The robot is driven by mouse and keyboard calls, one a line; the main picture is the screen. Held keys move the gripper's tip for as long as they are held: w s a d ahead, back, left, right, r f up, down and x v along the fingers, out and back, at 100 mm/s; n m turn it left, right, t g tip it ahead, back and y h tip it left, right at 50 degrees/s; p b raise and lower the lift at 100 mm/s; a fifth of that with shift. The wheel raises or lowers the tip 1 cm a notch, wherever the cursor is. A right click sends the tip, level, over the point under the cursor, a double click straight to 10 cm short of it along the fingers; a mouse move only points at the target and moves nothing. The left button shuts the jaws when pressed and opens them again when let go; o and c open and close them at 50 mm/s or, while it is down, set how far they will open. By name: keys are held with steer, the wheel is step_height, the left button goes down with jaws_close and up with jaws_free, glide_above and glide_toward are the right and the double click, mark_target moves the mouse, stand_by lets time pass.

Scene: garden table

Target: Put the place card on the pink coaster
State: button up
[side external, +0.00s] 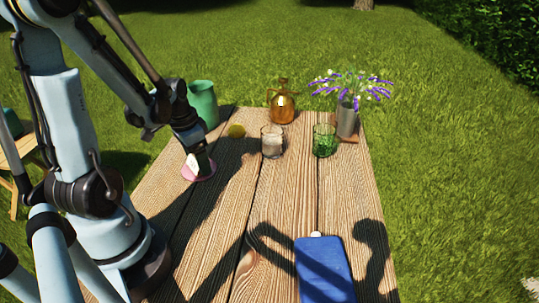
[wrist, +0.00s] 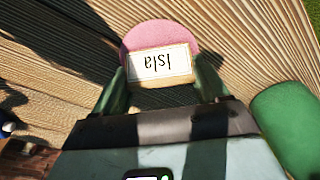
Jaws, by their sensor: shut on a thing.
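The place card (wrist: 160,63) is white with a tan border and the name "Isla", upside down in the wrist view. My gripper (wrist: 162,84) is shut on it, with a green finger at each side. The card lies over the pink coaster (wrist: 158,32), whose far part shows beyond it. In the side view the card (side external: 192,163) is a small white shape above the coaster (side external: 198,176), beside my gripper (side external: 203,166). I cannot tell whether the card touches the coaster.
A green pitcher (side external: 204,103) stands close behind my gripper. A yellow round thing (side external: 236,131), a candle glass (side external: 272,142), a green glass (side external: 325,140), an amber bottle (side external: 283,105) and a flower vase (side external: 347,120) stand farther right. A blue object (side external: 323,270) lies at the front.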

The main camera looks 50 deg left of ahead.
mark_target(193, 165)
steer(key=shift+f, duration=0.15)
steer(key=o, duration=1)
steer(key=shift+o, duration=0.2)
steer(key=shift+s+r, duration=0.7)
steer(key=shift+r, duration=5.3)
steer(key=w+d+t, duration=0.3)
steer(key=d, duration=0.6)
steer(key=w+d+t, duration=0.2)
steer(key=w+d, duration=0.2)
steer(key=d, duration=0.4)
steer(key=shift+d+r+t, duration=0.4)
steer(key=shift+r, duration=0.05)
